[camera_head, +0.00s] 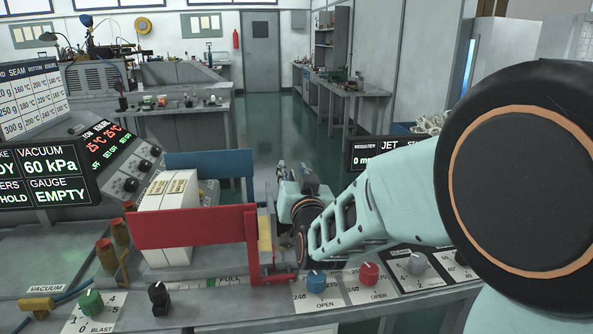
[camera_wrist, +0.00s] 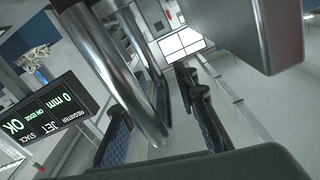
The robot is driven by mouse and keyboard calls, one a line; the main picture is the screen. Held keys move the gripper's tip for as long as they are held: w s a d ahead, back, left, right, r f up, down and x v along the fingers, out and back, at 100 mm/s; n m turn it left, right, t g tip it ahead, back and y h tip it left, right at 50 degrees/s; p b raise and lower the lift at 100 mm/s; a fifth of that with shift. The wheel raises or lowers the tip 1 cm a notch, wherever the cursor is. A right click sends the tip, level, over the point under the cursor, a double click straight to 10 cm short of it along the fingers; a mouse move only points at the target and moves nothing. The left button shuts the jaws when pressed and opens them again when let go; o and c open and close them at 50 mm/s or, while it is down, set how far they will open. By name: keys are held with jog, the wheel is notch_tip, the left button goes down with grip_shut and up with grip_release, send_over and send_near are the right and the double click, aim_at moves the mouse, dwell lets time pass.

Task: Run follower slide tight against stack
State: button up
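The stack (camera_head: 165,205) is a set of white blocks standing between a blue rail and a red rail on the bench, partly hidden by the red rail. To its right, an upright with a red front and yellow face (camera_head: 264,235) looks like the follower slide; a gap shows between it and the stack. My gripper (camera_wrist: 155,92) has its two blue-padded fingers apart in the wrist view. A bent steel bar (camera_wrist: 120,65), like a handle, passes close to the fingers; I cannot tell whether they touch it. In the head view my wrist hides most of this area.
Knobs (camera_head: 317,280) line the bench front, below the slide. Red rail (camera_head: 190,228) and blue rail (camera_head: 212,163) flank the stack. Left panels read vacuum 60 kPa and gauge EMPTY. A register display (camera_wrist: 50,112) reads 0 mm, OK.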

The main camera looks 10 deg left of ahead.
jog(key=v, duration=0.7)
jog(key=shift+s+r, duration=0.1)
jog(key=shift+a, duration=0.15)
